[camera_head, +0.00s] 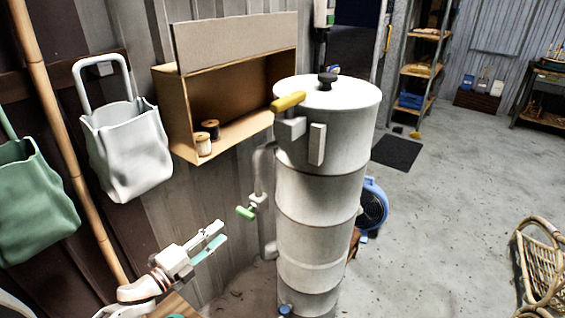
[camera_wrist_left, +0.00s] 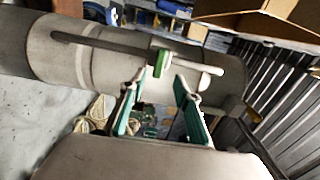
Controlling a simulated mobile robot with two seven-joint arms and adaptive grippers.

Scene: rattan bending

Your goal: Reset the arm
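My left gripper (camera_head: 222,232) is at the lower left in the head view, in front of the corrugated wall and left of the tall steel steamer (camera_head: 322,190). In the left wrist view its two green-padded fingers (camera_wrist_left: 158,80) stand apart with nothing between them. A green valve handle (camera_head: 246,212) on the steamer's side pipe is up and to the right of the fingertips. In the left wrist view the handle (camera_wrist_left: 161,63) shows just beyond the fingertips, and contact cannot be made out. My right gripper is not in view.
A cardboard box with spools (camera_head: 208,130) is on the wall behind the steamer. A white bag (camera_head: 127,150), a green bag (camera_head: 38,200) and a bamboo pole (camera_head: 65,140) are at left. The floor at right is mostly clear.

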